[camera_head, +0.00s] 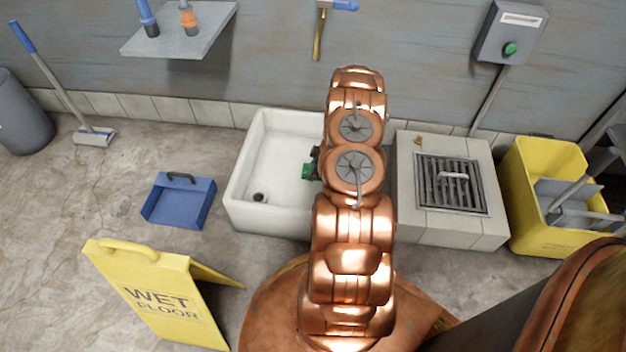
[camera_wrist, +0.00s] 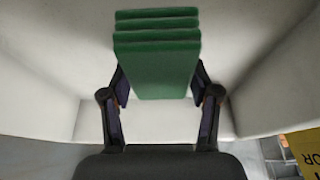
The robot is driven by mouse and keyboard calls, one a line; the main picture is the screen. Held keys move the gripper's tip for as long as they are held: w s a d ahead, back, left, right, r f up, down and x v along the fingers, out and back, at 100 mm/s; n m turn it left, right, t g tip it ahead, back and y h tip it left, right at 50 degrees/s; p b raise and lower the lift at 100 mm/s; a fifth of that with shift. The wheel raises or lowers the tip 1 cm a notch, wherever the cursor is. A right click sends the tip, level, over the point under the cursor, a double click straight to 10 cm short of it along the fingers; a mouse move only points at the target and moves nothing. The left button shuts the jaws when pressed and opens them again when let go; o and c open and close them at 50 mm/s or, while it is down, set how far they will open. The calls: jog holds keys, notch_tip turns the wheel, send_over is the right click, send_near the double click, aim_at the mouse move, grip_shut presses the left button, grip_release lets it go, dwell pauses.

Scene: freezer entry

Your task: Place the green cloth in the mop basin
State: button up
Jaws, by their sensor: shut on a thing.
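The green cloth (camera_wrist: 155,65) looks like a folded, layered block in the wrist view. My gripper (camera_wrist: 158,88) is shut on it, with one dark finger on each side. In the head view a small green part of the cloth (camera_head: 307,171) shows left of my arm, over the white mop basin (camera_head: 240,205). Pale basin walls (camera_wrist: 45,85) surround the cloth in the wrist view. My arm hides the basin's right part and most of the gripper. I cannot tell whether the cloth touches the basin floor.
A tiled block with a floor grate (camera_head: 452,184) stands right of the basin, beside a yellow mop bucket (camera_head: 540,215). A blue dustpan (camera_head: 180,203) and a yellow wet-floor sign (camera_head: 150,290) are at left. A shelf (camera_head: 180,30) with bottles hangs above.

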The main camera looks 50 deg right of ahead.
aim_at(313, 183)
jog(key=shift+f+b, duration=0.6)
jog(key=shift+f, duration=2.05)
jog(key=shift+f, duration=0.1)
jog(key=o, duration=1.5)
jog(key=shift+o, duration=0.2)
